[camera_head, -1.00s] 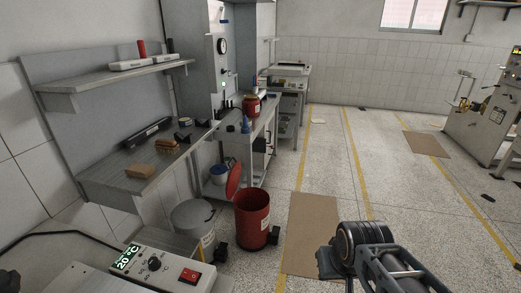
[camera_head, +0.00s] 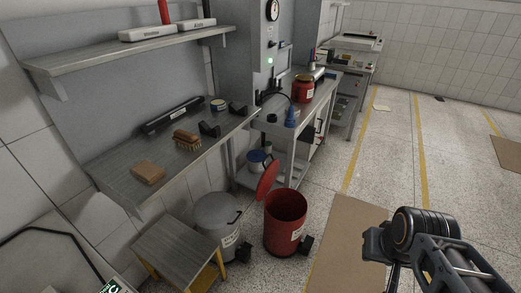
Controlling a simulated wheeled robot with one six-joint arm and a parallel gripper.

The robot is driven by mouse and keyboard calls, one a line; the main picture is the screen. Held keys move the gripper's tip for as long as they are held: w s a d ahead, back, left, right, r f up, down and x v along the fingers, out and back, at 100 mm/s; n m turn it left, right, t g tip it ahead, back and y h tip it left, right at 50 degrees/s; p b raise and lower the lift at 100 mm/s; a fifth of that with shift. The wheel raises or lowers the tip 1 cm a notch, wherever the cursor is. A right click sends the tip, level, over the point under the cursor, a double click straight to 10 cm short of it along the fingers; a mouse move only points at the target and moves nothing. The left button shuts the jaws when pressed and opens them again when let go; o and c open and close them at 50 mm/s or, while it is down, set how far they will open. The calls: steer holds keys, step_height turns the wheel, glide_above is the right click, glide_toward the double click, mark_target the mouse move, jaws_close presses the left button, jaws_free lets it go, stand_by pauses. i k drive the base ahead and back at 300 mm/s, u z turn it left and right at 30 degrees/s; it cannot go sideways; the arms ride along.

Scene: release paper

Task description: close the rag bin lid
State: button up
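No gripper fingers can be made out, and the end of the arm seems to lie out of frame.
A small bench (camera_head: 173,246) stands left of the grey bin. A worktop (camera_head: 120,167) with a brush and a sponge-like block is behind it. A shelf unit (camera_head: 300,135) with a red can is behind the bins. A brown mat (camera_head: 345,240) lies on clear floor at right.

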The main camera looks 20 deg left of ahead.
mark_target(267, 179)
steer(key=u, duration=0.65)
steer(key=i, duration=0.9)
steer(key=u, duration=0.85)
steer(key=i, duration=0.6)
